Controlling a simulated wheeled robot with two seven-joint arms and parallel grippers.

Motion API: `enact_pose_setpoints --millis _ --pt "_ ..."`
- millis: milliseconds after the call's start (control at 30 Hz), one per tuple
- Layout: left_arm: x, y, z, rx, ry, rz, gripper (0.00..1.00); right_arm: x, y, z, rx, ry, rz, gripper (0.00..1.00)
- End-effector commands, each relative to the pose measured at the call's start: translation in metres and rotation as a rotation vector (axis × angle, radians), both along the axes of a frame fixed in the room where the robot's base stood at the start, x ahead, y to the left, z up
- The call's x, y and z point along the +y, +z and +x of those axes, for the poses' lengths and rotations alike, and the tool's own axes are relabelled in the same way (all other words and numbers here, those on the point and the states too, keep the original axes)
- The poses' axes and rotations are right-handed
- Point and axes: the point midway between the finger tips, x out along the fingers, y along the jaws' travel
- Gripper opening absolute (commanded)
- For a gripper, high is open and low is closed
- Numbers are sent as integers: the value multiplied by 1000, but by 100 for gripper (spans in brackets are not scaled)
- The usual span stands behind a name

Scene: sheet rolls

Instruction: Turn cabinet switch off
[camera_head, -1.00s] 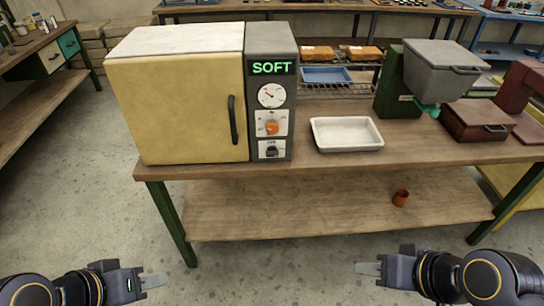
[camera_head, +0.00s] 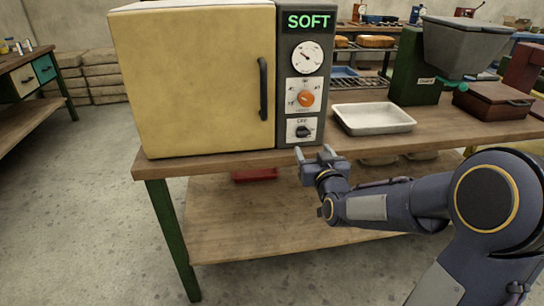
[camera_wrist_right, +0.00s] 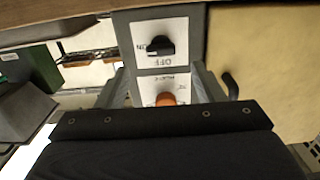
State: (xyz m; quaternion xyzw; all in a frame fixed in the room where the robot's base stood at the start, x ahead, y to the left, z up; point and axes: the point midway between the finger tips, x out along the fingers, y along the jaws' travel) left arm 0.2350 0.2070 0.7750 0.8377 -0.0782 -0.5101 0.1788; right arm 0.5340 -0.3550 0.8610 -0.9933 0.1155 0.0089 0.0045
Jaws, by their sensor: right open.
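The yellow cabinet (camera_head: 195,80) stands on the workbench, with a grey control panel on its right side. The black cabinet switch (camera_head: 303,132) sits on a white plate low on the panel, with OFF printed above it. In the right wrist view the plate appears upside down; the switch (camera_wrist_right: 160,46) lies ahead of the fingers, and its narrow end seems to point sideways toward the ON mark. My right gripper (camera_head: 313,153) is open and empty, just in front of and below the switch, apart from it. My left gripper is out of view.
An orange dial (camera_head: 306,98) and a round gauge (camera_head: 307,57) sit above the switch, under a lit SOFT sign (camera_head: 308,21). The cabinet's dark handle (camera_head: 263,88) is to the left. A white tray (camera_head: 373,119) lies to the right; the bench edge runs below.

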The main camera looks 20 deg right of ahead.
Motion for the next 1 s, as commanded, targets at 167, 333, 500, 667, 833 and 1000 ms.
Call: enact_pose_setpoints --millis 167,333,500,667,833,1000 --pt "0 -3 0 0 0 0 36 -4 1 16 -18 -6 -19 62" --pt "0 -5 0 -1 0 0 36 -11 0 43 -17 -5 -16 62" --pt "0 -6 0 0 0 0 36 -16 1 66 -17 -4 -15 62" --pt "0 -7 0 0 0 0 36 -19 1 76 -15 -4 -14 62" --pt "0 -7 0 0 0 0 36 -19 1 77 -16 -4 -12 62" --pt "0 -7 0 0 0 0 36 -19 1 77 -16 -4 -12 53"
